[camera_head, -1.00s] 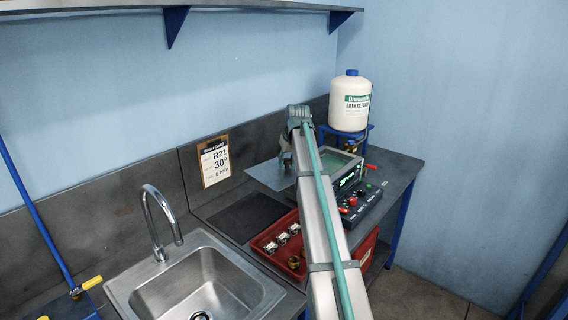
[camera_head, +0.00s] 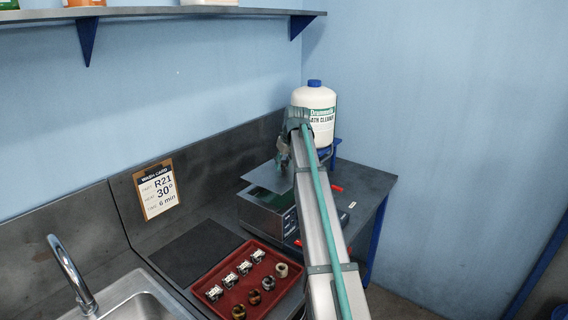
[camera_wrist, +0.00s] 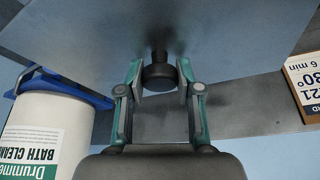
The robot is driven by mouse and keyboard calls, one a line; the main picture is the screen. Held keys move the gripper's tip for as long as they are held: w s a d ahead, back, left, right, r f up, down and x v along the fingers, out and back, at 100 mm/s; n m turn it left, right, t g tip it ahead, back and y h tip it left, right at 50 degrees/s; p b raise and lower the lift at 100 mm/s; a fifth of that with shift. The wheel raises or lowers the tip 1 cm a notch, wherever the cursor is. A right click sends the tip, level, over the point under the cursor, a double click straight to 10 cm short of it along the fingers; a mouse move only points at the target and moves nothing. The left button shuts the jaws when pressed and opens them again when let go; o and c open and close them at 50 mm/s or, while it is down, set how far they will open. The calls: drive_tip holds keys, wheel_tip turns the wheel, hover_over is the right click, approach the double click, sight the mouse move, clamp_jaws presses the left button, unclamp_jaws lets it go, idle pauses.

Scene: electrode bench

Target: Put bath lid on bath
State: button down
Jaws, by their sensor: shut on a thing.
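The bath lid (camera_head: 262,178) is a flat grey plate. It shows at the gripper's end in the head view and spans the top of the wrist view (camera_wrist: 215,35). My gripper (camera_wrist: 159,80) is shut on the lid's round black knob (camera_wrist: 158,76), one finger on each side. The bath (camera_head: 262,214) is a grey metal box on the bench, partly behind my arm. In the head view the lid overlaps its upper back part and looks raised above it. My arm and the lid hide most of the bath's opening, and I cannot tell the exact gap.
A white cleaner bottle (camera_head: 318,100) stands on a blue stand behind the gripper; it is close in the wrist view (camera_wrist: 40,140). A red tray (camera_head: 225,312) of small parts lies in front of the bath. A wash card (camera_head: 157,189) leans on the backsplash. A dark mat (camera_head: 190,255) is bare.

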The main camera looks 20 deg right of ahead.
sight(284, 171)
drive_tip(key=shift+s+a+f, duration=0.1)
drive_tip(key=shift+a+f, duration=0.05)
drive_tip(key=shift+f, duration=0.1)
drive_tip(key=shift+f+b, duration=1.15)
drive_tip(key=shift+f, duration=1.3)
drive_tip(key=shift+f, duration=0.55)
drive_tip(key=shift+c, duration=1.1)
unclamp_jaws()
drive_tip(key=shift+f, duration=0.1)
drive_tip(key=shift+r+p, duration=1.6)
drive_tip(key=shift+r, duration=1.95)
